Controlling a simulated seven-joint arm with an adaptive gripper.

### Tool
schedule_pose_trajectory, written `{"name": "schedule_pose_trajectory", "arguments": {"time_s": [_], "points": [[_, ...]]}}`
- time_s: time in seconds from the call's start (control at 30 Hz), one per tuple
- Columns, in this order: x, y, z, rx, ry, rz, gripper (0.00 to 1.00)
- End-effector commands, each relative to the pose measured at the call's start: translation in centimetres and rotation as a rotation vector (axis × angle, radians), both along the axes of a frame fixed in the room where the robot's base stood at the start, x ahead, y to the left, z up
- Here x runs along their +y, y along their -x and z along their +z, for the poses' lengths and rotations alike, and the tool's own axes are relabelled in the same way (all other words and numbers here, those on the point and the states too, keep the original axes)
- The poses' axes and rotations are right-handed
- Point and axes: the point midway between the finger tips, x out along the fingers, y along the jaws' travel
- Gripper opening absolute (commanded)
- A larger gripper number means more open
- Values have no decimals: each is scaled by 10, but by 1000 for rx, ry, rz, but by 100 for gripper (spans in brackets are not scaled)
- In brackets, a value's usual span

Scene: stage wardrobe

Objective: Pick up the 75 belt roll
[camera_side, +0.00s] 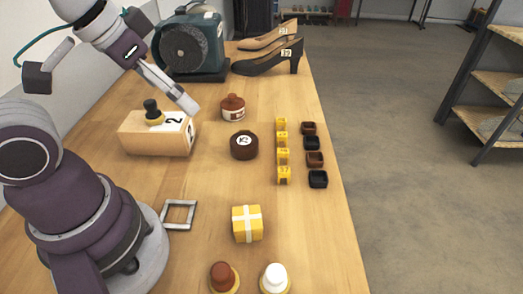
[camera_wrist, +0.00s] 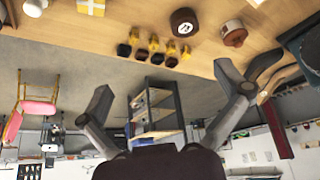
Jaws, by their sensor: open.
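The belt roll (camera_side: 244,145) is a dark brown round roll with a white label on top; its marking is too small to read surely. It lies flat near the middle of the wooden table. It also shows in the wrist view (camera_wrist: 183,22) at the top. My gripper (camera_side: 190,105) is above the table, up and left of the roll in the side view, and apart from it. In the wrist view its two fingers (camera_wrist: 168,88) are spread wide with nothing between them.
A reddish-brown lidded pot (camera_side: 233,107) stands just behind the roll. A wooden box (camera_side: 150,138) with a black-knobbed item on top stands left. Small yellow boxes (camera_side: 283,157) and dark trays (camera_side: 316,160) line the right. A yellow box (camera_side: 247,224) and grey frame (camera_side: 180,214) are nearer.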

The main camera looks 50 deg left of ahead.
Motion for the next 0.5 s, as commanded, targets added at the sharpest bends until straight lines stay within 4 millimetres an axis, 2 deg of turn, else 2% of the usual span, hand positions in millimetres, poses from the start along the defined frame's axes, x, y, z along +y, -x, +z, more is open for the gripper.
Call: {"name": "schedule_pose_trajectory", "arguments": {"time_s": [0.13, 0.27, 0.37, 0.5], "points": [[1, -13, 2, 46, -60, -135, 99], [7, -49, -1, 149, -201, -478, 99], [14, -81, -17, 235, -316, -795, 99], [27, -118, -55, 348, -447, -1243, 99]]}}
